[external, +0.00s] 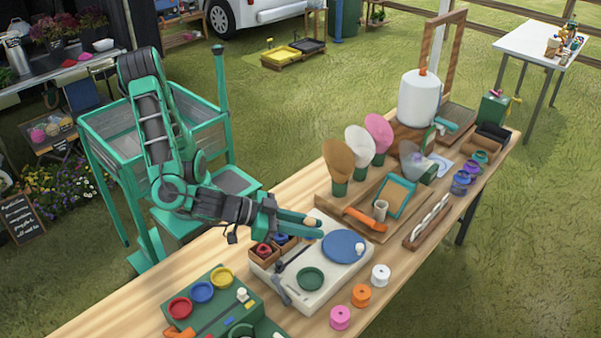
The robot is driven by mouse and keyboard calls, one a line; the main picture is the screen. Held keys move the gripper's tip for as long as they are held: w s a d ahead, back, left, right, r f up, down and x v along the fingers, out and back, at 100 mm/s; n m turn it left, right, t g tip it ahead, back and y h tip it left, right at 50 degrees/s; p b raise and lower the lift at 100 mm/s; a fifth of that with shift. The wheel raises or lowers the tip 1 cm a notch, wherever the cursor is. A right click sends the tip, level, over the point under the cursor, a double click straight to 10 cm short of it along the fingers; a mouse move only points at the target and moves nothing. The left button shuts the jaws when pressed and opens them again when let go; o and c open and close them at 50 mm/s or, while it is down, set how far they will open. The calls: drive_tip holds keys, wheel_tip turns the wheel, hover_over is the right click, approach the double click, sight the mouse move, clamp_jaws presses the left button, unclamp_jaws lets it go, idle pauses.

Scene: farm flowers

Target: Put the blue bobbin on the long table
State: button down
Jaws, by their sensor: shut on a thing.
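My gripper (319,228) points right, over the white board near the blue round disc (343,246). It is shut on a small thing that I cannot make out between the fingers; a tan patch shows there. A dark blue bobbin (283,240) is partly visible in a small brown box, just below my gripper, beside a red bobbin (263,250). Blue and purple bobbins (459,189) stand in a row at the far right of the long wooden table (408,275).
Pink (340,318), orange (361,295) and white (380,275) bobbins stand along the front edge. A green tray (213,305) with coloured cups lies at the left. A wooden tray (345,197) and flower-like fans stand behind. Bare wood shows left of the white board.

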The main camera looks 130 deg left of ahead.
drive_tip(key=s+a+f, duration=0.2)
drive_tip(key=a, duration=1.6)
drive_tip(key=s+a+f, duration=0.1)
drive_tip(key=s+a, duration=0.2)
drive_tip(key=a, duration=1.6)
drive_tip(key=s+a, duration=1.3)
drive_tip(key=a, duration=0.3)
drive_tip(key=s+a, duration=0.7)
drive_tip(key=s, duration=0.2)
drive_tip(key=s+a+f+m, duration=0.1)
drive_tip(key=s+f, duration=0.3)
drive_tip(key=s, duration=0.4)
drive_tip(key=s+a+f, duration=0.1)
drive_tip(key=s+f, duration=0.4)
drive_tip(key=s, duration=0.4)
hover_over(347, 157)
drive_tip(key=shift+h, duration=0.3)
wheel_tip(347, 157, down, 7)
drive_tip(key=shift+d+r, duration=0.1)
drive_tip(key=shift+f, duration=1.9)
drive_tip(key=shift+f, duration=0.15)
